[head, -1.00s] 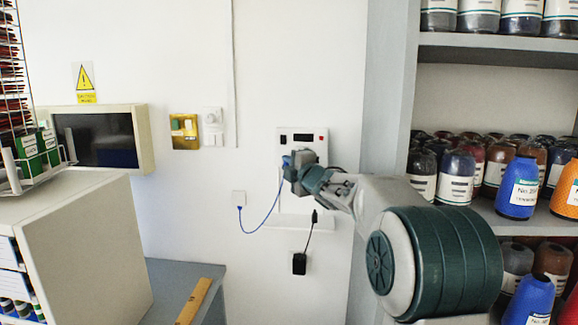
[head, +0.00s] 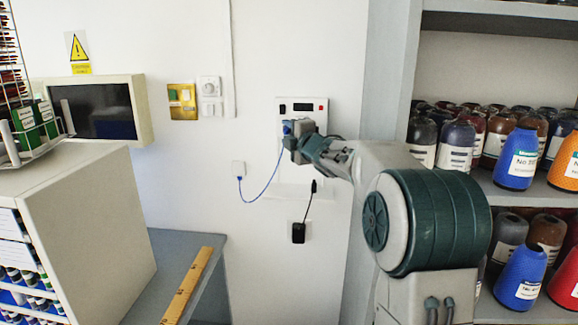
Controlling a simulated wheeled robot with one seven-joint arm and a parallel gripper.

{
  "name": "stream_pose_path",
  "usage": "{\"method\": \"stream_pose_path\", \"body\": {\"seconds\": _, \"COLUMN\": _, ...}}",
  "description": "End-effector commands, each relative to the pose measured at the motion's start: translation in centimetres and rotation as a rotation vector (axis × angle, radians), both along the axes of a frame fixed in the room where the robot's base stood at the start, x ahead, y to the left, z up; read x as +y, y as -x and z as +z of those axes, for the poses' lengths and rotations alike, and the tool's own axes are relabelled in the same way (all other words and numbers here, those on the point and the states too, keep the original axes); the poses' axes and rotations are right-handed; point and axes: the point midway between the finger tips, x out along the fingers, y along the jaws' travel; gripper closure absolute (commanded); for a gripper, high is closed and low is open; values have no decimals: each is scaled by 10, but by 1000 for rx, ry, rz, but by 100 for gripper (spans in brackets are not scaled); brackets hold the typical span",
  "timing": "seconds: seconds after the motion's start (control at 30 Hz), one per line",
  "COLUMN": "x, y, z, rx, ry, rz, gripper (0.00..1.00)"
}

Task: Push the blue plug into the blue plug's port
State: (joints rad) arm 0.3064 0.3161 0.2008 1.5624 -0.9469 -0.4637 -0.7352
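The blue plug (head: 287,128) shows at the left side of my gripper (head: 297,132), in front of the white wall panel. A blue cord (head: 265,188) hangs from it to a small white wall box (head: 238,169). My gripper is at the plug and hides part of it; its fingers are too small and covered to tell how they are set. The white panel (head: 317,120) has a dark display and a red switch at its top. The blue plug's port is not visible; my gripper and arm cover the middle of the panel.
A black plug (head: 314,186) on a black cord hangs below the panel, from a black adapter (head: 298,233). Shelves of bottles (head: 522,160) stand close at right. A white cabinet (head: 90,215) and a counter with a yellow ruler (head: 193,284) are at left.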

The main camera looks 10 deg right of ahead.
Motion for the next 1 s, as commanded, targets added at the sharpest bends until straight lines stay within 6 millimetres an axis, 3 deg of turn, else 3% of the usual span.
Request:
{"method": "stream_pose_path", "body": {"seconds": 0.3, "x": 5, "y": 11, "z": 1, "rx": 1, "ry": -2, "rz": -1, "gripper": 60}}
{"method": "stream_pose_path", "body": {"seconds": 0.63, "x": 23, "y": 68, "z": -3, "rx": -3, "ry": 1, "rz": 0, "gripper": 60}}
{"method": "stream_pose_path", "body": {"seconds": 1.0, "x": 21, "y": 58, "z": -75, "rx": 195, "ry": -75, "rz": -88, "gripper": 60}}
